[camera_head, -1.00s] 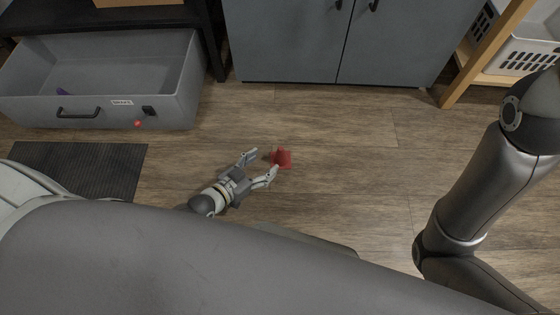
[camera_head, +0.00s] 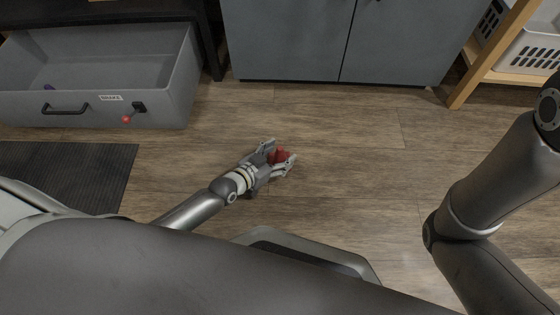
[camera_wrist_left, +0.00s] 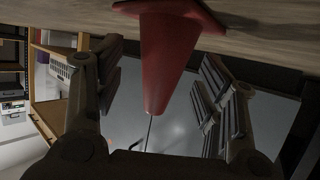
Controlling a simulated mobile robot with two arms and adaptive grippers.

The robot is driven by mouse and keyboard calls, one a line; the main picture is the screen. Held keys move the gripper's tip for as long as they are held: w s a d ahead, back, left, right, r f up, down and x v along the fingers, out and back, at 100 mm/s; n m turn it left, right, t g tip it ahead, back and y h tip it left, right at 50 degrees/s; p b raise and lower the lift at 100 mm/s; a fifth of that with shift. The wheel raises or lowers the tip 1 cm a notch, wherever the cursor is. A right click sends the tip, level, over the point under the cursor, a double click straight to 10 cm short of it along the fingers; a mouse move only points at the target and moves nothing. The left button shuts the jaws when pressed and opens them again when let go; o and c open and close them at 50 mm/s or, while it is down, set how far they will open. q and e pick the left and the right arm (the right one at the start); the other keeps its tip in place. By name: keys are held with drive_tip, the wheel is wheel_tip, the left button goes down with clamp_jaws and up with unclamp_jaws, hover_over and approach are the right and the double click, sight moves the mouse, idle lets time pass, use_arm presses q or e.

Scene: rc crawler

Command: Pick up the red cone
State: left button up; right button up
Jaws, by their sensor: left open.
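The red cone (camera_head: 279,157) stands on the wooden floor in the head view. My left gripper (camera_head: 279,155) is open, low over the floor, with its two fingers on either side of the cone. In the left wrist view the cone (camera_wrist_left: 168,55) appears upside down between the spread fingers of my left gripper (camera_wrist_left: 160,90), with a gap visible on both sides. Its square base is at the top of that view. My right gripper is not visible; only part of my right arm shows at the right of the head view.
A grey open drawer box (camera_head: 95,108) with a handle and a red-tipped lever stands at the left. A dark ribbed mat (camera_head: 70,170) lies in front of it. Grey cabinets (camera_head: 290,45) stand behind. A wooden shelf with a white basket (camera_head: 530,50) is at the right. The floor right of the cone is clear.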

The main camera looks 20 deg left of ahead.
use_arm(q)
drive_tip(key=shift+w+d+f, duration=0.15)
drive_tip(key=shift+w, duration=0.3)
drive_tip(key=shift+c, duration=0.4)
drive_tip(key=c, duration=0.9)
drive_tip(key=shift+o, duration=0.2)
